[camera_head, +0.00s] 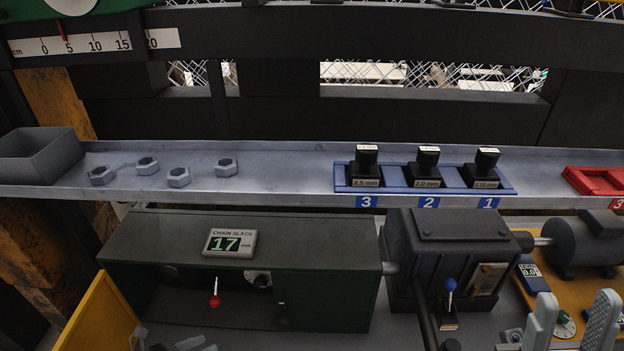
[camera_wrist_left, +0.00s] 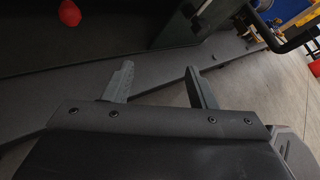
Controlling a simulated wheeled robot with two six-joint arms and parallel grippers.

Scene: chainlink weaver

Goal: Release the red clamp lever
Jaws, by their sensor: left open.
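The red clamp lever (camera_head: 215,299) has a round red knob on a thin pale stem, on the front of the dark green machine housing. The red knob also shows at the top left of the left wrist view (camera_wrist_left: 69,13). My left gripper (camera_head: 168,340) is at the bottom left of the head view, partly cut off, below and left of the lever. In the left wrist view its two fingers (camera_wrist_left: 160,84) are spread with nothing between them, apart from the knob. My right gripper (camera_head: 573,312) is at the bottom right, its fingers apart and empty.
A chain slack display (camera_head: 230,243) reading 17 sits on the housing. A blue-knobbed lever (camera_head: 450,286) stands to the right. Above runs a grey shelf (camera_head: 285,180) with hex nuts, a blue rack (camera_head: 396,188) and a red tray (camera_head: 592,181). A yellow panel (camera_head: 98,318) stands at lower left.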

